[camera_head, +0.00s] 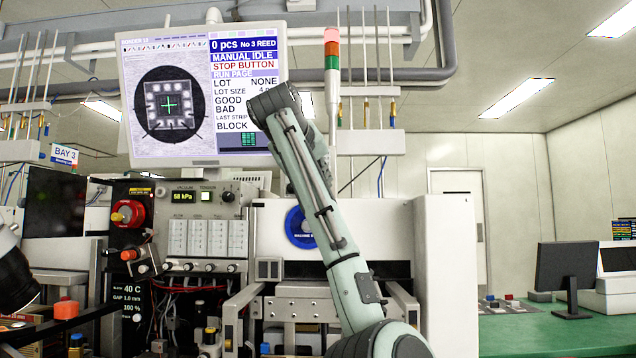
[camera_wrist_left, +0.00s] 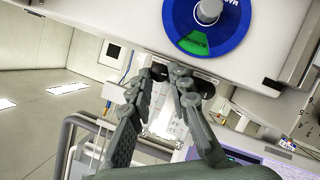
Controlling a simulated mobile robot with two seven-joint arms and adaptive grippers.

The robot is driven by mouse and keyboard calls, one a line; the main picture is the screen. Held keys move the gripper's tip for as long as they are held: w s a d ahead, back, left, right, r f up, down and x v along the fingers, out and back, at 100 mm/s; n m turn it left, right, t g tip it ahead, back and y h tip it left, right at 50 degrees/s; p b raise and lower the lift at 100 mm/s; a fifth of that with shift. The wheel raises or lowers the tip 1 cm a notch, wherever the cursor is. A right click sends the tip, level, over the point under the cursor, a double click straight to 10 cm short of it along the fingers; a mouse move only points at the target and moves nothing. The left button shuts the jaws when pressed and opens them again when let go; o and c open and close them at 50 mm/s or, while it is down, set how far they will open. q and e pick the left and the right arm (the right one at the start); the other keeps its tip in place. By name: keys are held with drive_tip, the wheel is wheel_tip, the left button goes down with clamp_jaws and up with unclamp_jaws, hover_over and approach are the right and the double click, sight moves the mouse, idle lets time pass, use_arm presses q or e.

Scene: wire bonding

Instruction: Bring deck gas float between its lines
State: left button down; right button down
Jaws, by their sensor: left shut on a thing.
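In the left wrist view my left gripper (camera_wrist_left: 172,76) has its fingertips close together at the edge of a white machine panel (camera_wrist_left: 258,50). The fingers are shut on a small dark knob, which they mostly hide. My left fingertips and right gripper are not visible in the head view.
A blue disc (camera_wrist_left: 205,22) with a green sector is close to my left fingertips; it also shows in the head view (camera_head: 298,226), partly behind a pale green arm link of mine. A large monitor (camera_head: 205,95) hangs above. A red knob (camera_head: 127,213) sits left of the console.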

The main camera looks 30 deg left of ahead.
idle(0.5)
use_arm(q)
drive_tip(key=c, duration=1.4)
unclamp_jaws()
drive_tip(key=shift+v, duration=4.05)
drive_tip(key=shift+f, duration=0.1)
